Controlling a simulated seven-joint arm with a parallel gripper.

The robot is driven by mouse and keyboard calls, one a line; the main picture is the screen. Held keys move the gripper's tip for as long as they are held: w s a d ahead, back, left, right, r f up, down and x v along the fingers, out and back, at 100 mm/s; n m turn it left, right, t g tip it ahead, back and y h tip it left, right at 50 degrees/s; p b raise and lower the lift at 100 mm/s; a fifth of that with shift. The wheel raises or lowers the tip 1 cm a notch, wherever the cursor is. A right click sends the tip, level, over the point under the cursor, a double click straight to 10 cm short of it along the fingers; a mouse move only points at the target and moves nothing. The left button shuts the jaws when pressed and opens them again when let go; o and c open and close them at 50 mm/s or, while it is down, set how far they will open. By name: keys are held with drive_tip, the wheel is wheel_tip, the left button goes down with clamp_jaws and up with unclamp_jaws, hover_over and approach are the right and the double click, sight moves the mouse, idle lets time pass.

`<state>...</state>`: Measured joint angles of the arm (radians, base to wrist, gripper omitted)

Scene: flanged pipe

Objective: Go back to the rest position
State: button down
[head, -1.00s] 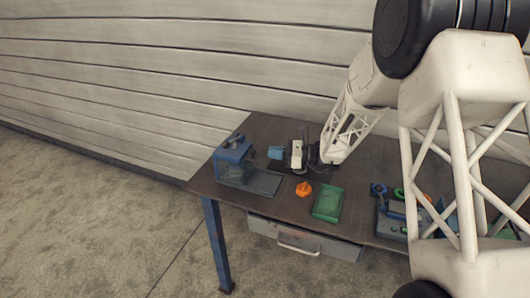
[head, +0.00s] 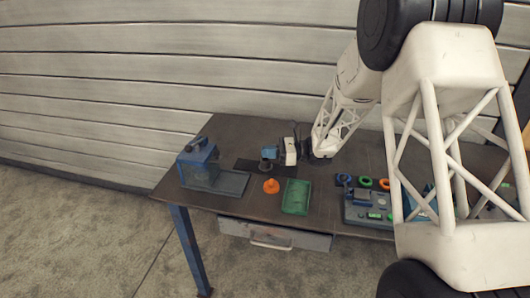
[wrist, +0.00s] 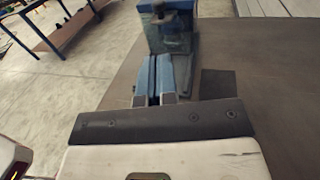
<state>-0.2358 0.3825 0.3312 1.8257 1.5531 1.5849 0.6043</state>
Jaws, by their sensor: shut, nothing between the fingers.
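My gripper (head: 270,152) is above the back part of the dark table (head: 232,135), pointing left. Its blue fingers are shut with nothing between them; they also show in the wrist view (wrist: 154,78). A blue clamp-like fixture (head: 198,165) stands at the table's left end, apart from my fingertips. It is ahead of the fingers in the wrist view (wrist: 172,30). A small dark object (head: 266,167) sits just below my gripper; I cannot tell what it is. No flanged pipe can be clearly made out.
An orange knobbed part (head: 271,186) and a green tray (head: 296,197) are at the table's front. A grey-blue fixture board (head: 367,213) with coloured rings behind it stands to the right, partly hidden by my arm. A ribbed wall (head: 150,90) is behind the table.

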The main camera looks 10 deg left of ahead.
drive_tip(key=shift+r, duration=0.1)
drive_tip(key=s+d+r+n+h, duration=0.4)
drive_tip(key=s+d+r, duration=0.25)
drive_tip(key=s, duration=0.25)
drive_tip(key=s+d+r+n+h, duration=0.35)
drive_tip(key=s+d+r, duration=0.25)
drive_tip(key=s+d, duration=0.25)
drive_tip(key=s+d+r+n+t+h, duration=0.2)
drive_tip(key=s+d+h, duration=0.3)
drive_tip(key=s+d, duration=0.5)
drive_tip(key=s+d+r+n+t+h, duration=0.1)
drive_tip(key=s+d+n+t+h, duration=0.4)
drive_tip(key=s+d, duration=0.5)
drive_tip(key=s, duration=0.4)
drive_tip(key=shift+d+r, duration=0.35)
drive_tip(key=shift+r, duration=0.05)
